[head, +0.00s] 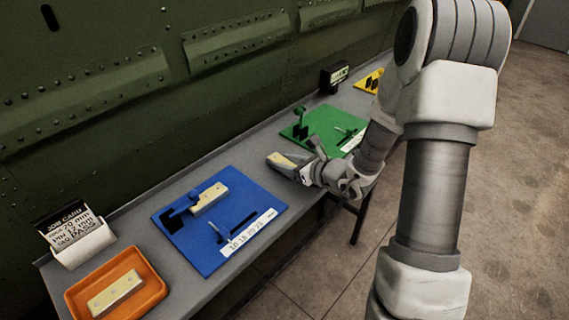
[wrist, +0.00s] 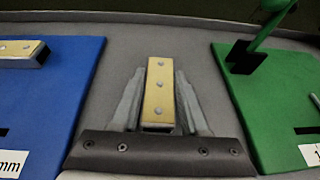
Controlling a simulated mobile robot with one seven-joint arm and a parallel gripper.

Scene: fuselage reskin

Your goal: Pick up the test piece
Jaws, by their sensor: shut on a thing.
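A pale yellow bar with several rivet heads, a test piece (wrist: 160,88), is between the two fingers of my gripper (wrist: 160,105) in the wrist view. My gripper is shut on its sides. In the head view, my gripper (head: 290,167) and the held test piece (head: 280,161) are over the grey bench between the blue and green mats. A similar bar (head: 209,197) lies on the blue mat (head: 249,190) against a blue fixture. Another riveted bar (head: 117,295) lies in the orange tray (head: 147,277).
A job card (head: 75,232) stands behind the orange tray. The green mat (head: 325,122) has a green fixture (wrist: 265,40); a yellow mat (head: 369,81) and a small black display (head: 334,76) are farther along the bench (head: 150,215). The riveted green fuselage wall (head: 140,110) borders its back.

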